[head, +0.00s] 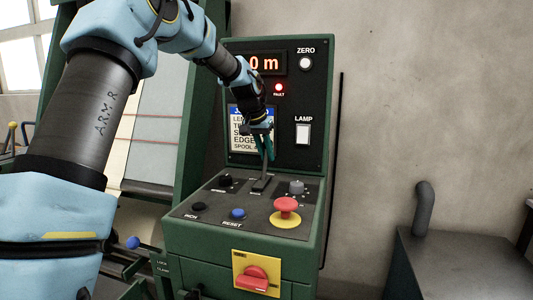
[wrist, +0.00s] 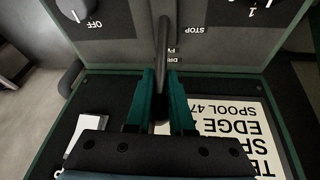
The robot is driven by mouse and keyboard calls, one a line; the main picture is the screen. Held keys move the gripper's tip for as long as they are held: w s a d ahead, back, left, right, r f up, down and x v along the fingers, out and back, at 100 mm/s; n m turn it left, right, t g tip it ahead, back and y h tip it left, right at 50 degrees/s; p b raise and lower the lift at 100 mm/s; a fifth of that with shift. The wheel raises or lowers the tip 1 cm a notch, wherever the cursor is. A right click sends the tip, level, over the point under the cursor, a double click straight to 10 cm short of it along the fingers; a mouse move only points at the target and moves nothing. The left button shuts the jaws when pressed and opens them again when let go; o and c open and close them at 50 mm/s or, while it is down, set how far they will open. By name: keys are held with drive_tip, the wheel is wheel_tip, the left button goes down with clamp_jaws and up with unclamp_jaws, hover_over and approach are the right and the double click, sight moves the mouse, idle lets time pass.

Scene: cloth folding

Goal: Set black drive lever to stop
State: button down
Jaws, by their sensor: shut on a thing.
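The dark drive lever (head: 262,182) rises from a slot in the sloping top of the green control console. It stands close to upright in the head view. My gripper (head: 266,154) is above the console, with its teal fingers pointing down around the lever's upper part. In the wrist view, the lever (wrist: 164,40) runs between the two teal fingers of my gripper (wrist: 162,76), which are shut on it. A STOP label (wrist: 194,29) is printed beside the lever's base. Part of the other lettering is hidden, and I cannot tell which setting the lever is in.
A red mushroom button (head: 286,205) on a yellow base, a blue reset button (head: 238,213), a black knob (head: 225,180) and a grey knob (head: 297,186) surround the lever. A red rotary switch (head: 254,278) is on the front. A red fault light (head: 278,87) glows.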

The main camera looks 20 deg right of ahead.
sight(263, 174)
drive_tip(key=shift+w+d+r, duration=0.1)
drive_tip(key=shift+d+r, duration=0.05)
drive_tip(key=shift+r, duration=0.15)
drive_tip(key=b, duration=0.3)
drive_tip(key=shift+s+a+f+t+h, duration=0.1)
drive_tip(key=shift+s+a+t+h, duration=0.1)
drive_tip(key=shift+t+h, duration=0.2)
drive_tip(key=s+t+b, duration=0.1)
drive_tip(key=b, duration=0.2)
drive_tip(key=s+a+h+b, duration=0.1)
drive_tip(key=b, duration=0.3)
drive_tip(key=shift+a+r+t+h, duration=0.3)
drive_tip(key=shift+r+t, duration=0.05)
drive_tip(key=shift+t, duration=0.05)
drive_tip(key=shift+s+a+r+b, duration=0.2)
drive_tip(key=shift+s+a+b, duration=0.1)
drive_tip(key=shift+b, duration=0.5)
drive_tip(key=shift+s+a+r, duration=0.2)
drive_tip(key=shift+s, duration=0.25)
